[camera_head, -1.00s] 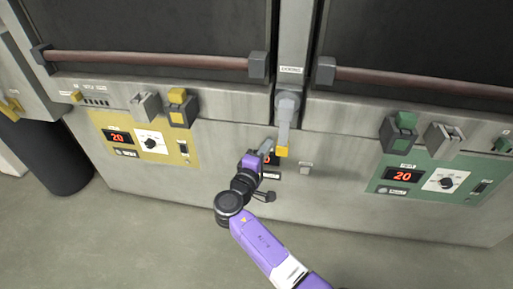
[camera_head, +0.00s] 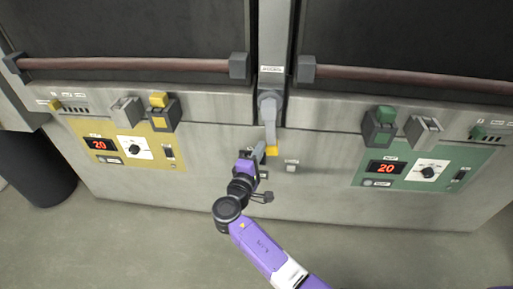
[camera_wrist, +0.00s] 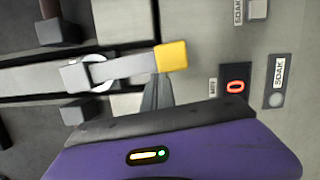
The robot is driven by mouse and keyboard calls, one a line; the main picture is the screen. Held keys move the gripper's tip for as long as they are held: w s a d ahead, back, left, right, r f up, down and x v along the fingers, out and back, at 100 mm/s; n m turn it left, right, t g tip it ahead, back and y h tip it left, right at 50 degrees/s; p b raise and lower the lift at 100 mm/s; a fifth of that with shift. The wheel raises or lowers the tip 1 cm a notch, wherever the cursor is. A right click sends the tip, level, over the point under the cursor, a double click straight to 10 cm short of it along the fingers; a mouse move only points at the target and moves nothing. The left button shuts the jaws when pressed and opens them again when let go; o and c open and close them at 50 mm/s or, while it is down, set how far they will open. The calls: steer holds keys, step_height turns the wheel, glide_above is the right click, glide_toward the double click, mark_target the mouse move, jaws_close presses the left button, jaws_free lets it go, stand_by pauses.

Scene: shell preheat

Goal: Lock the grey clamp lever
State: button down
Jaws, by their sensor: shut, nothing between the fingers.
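The grey clamp lever (camera_head: 269,118) hangs down from a round pivot on the post between the two oven doors. Its yellow tip (camera_head: 271,150) points at the floor. In the wrist view the lever (camera_wrist: 125,68) runs sideways, with the yellow tip (camera_wrist: 172,56) at its right end. My gripper (camera_head: 259,150) is shut and empty, just left of the lever's lower end. In the wrist view the fingertips (camera_wrist: 156,88) sit right beside the lever, near the yellow tip. I cannot tell if they touch it.
A yellow control panel (camera_head: 169,155) is at left and a green one (camera_head: 420,175) at right, both reading 20. Door handle bars (camera_head: 130,64) run above. The floor in front is clear.

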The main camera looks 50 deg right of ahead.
steer(key=s+d+r+n+t+p, duration=0.5)
steer(key=s+d+r+n+p, duration=0.2)
steer(key=n, duration=1.1)
steer(key=shift+s+d+r, duration=1.05)
steer(key=shift+s+r, duration=0.45)
steer(key=shift+s, duration=0.8)
steer(key=shift+r, duration=0.2)
step_height(320, 180, down, 5)
steer(key=b, duration=0.4)
steer(key=b+v, duration=0.1)
steer(key=v, duration=0.9)
steer(key=shift+r, duration=0.1)
